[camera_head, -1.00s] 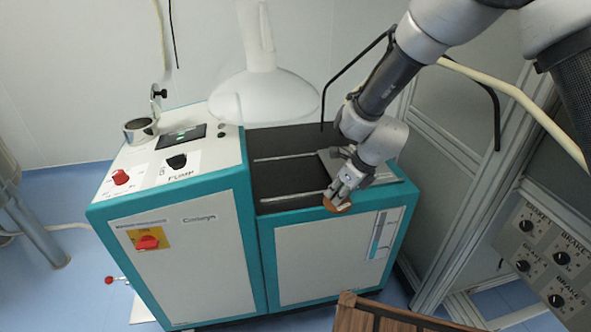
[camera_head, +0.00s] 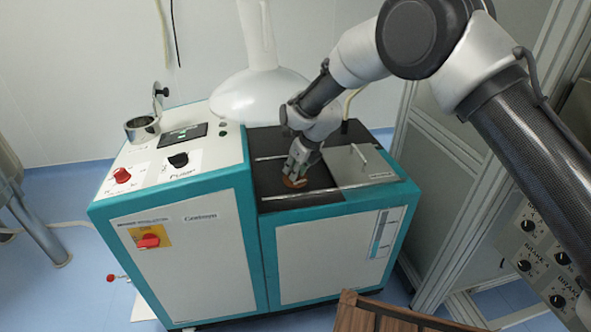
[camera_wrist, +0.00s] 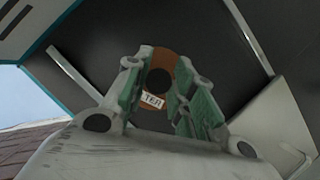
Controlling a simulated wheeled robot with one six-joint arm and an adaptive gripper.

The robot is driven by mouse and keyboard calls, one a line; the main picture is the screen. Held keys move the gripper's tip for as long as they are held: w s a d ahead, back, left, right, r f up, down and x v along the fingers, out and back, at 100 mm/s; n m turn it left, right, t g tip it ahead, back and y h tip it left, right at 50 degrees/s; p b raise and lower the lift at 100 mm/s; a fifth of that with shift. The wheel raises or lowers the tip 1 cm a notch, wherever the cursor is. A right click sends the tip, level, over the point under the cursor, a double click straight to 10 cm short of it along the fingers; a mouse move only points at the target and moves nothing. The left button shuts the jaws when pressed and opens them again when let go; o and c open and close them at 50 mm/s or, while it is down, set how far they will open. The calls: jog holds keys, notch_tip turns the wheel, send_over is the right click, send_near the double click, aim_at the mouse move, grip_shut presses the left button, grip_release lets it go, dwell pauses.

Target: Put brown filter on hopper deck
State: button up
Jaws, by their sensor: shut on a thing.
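The brown filter (camera_head: 294,183) is a round, flat orange-brown piece. In the wrist view the brown filter (camera_wrist: 159,57) shows a dark round centre and a white "TEA" label. My gripper (camera_head: 298,174) is shut on it; the fingers of my gripper (camera_wrist: 160,95) lie on both sides of it. The hopper deck (camera_head: 270,178) is the black top of the teal and white machine. The filter is over the front left part of this deck, low and close to it. I cannot tell whether it touches the surface.
A grey metal plate with a handle (camera_head: 358,166) covers the deck's right part. A white funnel-shaped hood (camera_head: 262,95) hangs at the back. The control panel with a red knob (camera_head: 121,175) stands left. A wooden slatted piece (camera_head: 385,318) is at the front.

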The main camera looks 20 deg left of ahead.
aim_at(301, 181)
jog(key=shift+f, duration=0.15)
jog(key=o, duration=1)
jog(key=d+r, duration=0.1)
jog(key=s+d+r, duration=0.1)
jog(key=r, duration=0.1)
jog(key=shift+d, duration=0.15)
jog(key=s+d, duration=0.1)
jog(key=d, duration=0.2)
jog(key=s+d, duration=0.2)
jog(key=d, duration=0.1)
jog(key=s+d, duration=0.1)
jog(key=d, duration=0.2)
jog(key=shift+s+d, duration=0.3)
jog(key=shift+d, duration=0.05)
